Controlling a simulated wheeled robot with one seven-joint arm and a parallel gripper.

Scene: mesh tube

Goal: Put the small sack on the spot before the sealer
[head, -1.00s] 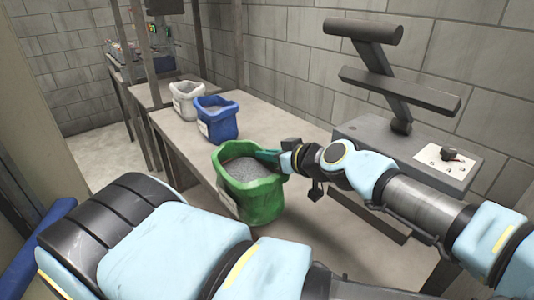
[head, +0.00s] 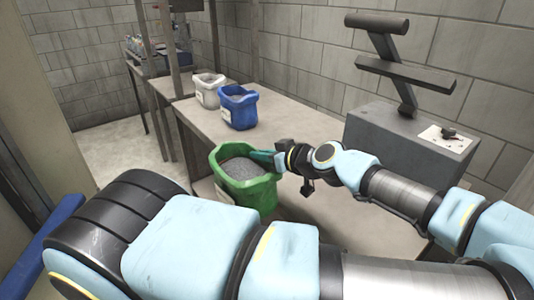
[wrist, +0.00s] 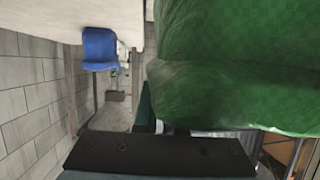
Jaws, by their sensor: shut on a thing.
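The green sack (head: 262,192), open at the top and filled with grey grains, is in my gripper (head: 264,158). The teal fingers are shut on its right rim, and it hangs roughly upright at the table's front edge. In the wrist view the green sack (wrist: 235,70) fills the upper right, and its far side is hidden. The sealer (head: 400,140), a grey box with a post and crossbars, stands at the right against the wall. I cannot make out a marked spot before it.
A blue sack (head: 238,110) and a white sack (head: 207,92) stand farther back on the long table (head: 290,125). A metal post rises behind them. The tabletop between the blue sack and the sealer is clear. A white panel (head: 446,138) with a dark knob is on the sealer.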

